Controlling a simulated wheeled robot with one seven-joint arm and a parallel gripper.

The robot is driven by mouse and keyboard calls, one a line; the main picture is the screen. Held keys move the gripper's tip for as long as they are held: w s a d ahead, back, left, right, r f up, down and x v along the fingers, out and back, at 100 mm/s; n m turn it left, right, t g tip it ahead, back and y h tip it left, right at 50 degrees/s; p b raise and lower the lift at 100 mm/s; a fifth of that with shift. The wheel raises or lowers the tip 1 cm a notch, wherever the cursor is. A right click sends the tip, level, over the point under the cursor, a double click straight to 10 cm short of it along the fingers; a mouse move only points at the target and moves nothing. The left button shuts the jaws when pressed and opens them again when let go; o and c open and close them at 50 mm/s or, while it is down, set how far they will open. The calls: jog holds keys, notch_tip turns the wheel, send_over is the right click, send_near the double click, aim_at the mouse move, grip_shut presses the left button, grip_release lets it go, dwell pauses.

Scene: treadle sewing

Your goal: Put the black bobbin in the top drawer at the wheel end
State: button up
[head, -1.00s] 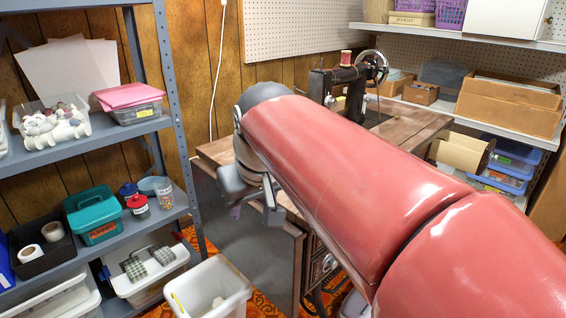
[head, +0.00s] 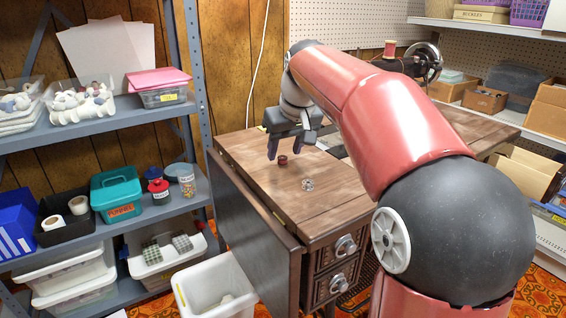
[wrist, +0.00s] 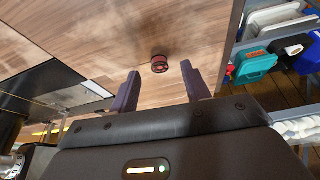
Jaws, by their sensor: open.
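A small dark reddish bobbin (head: 283,160) lies on the wooden sewing table (head: 240,152). It also shows in the wrist view (wrist: 160,63), just beyond and between my fingertips. Its colour looks dark red rather than plain black. My gripper (head: 284,152) is open and empty, pointing down over it. A second, pale metallic bobbin (head: 307,185) lies nearer on the tabletop. The sewing machine (head: 398,66) has its handwheel (head: 430,62) at its right. Two drawers show on the near side, the top drawer (head: 345,245) and one below (head: 340,284), both shut. My arm hides the rest of the cabinet front.
A hanging table leaf (head: 245,225) and a white bin (head: 215,285) stand at the near left. A loaded shelf rack (head: 110,140) is on the left. A red thread spool (head: 390,49) tops the machine. The tabletop around the bobbins is clear.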

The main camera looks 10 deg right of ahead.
jog(key=shift+w+f, duration=0.25)
jog(key=shift+f, duration=0.45)
grip_shut()
jog(key=shift+r, duration=0.1)
